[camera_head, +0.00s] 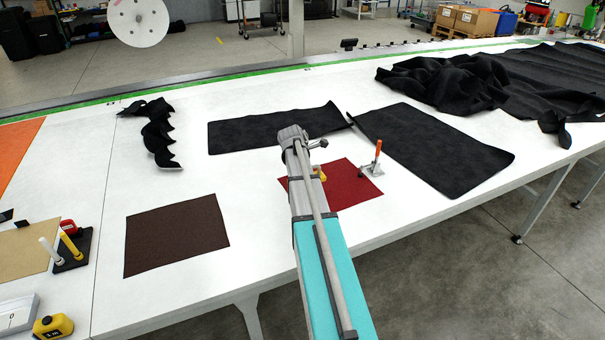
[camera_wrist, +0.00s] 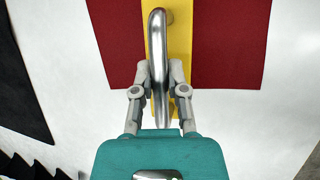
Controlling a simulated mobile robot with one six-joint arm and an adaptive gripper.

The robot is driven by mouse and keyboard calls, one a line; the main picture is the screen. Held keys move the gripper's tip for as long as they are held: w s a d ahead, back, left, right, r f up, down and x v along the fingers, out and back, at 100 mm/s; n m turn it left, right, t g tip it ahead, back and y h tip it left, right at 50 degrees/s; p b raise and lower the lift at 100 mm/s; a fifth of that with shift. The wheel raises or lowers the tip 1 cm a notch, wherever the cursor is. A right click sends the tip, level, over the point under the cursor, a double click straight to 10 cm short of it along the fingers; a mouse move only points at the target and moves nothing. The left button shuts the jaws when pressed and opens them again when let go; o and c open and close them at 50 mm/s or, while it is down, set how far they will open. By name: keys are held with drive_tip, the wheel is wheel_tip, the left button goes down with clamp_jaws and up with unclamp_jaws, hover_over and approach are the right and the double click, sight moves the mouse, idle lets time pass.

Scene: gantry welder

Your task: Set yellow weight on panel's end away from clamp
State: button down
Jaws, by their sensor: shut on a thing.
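The red panel (camera_head: 352,187) lies flat on the white table, partly hidden behind my arm. The clamp (camera_head: 373,162), with an orange upright handle, stands at the panel's right side. The yellow weight (camera_wrist: 181,52) fills the middle of the wrist view, with red panel (camera_wrist: 228,45) on both sides of it. My gripper (camera_wrist: 160,76) is shut on its silver loop handle. In the head view only a small bit of yellow (camera_head: 320,174) shows beside my arm, and my fingers are hidden. I cannot tell whether the weight touches the panel.
Black sheets (camera_head: 437,150) lie behind and right of the panel. A brown sheet (camera_head: 176,234) lies to the left. Bare white table lies between the brown and red sheets.

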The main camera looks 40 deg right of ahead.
drive_tip(key=shift+w+d+f+b, duration=0.15)
drive_tip(key=shift+d+f+b, duration=0.3)
drive_tip(key=shift+f, duration=0.1)
drive_tip(key=shift+w+d+f+b, duration=0.15)
drive_tip(key=shift+d+f+b, duration=0.3)
drive_tip(key=shift+f, duration=0.1)
drive_tip(key=shift+b+x, duration=0.65)
drive_tip(key=shift+x, duration=0.2)
drive_tip(key=shift+w+f+b, duration=0.1)
drive_tip(key=shift+f+b, duration=1.15)
drive_tip(key=shift+b, duration=0.05)
drive_tip(key=shift+f+b, duration=0.6)
drive_tip(key=shift+b, duration=0.05)
drive_tip(key=c, duration=0.7)
unclamp_jaws()
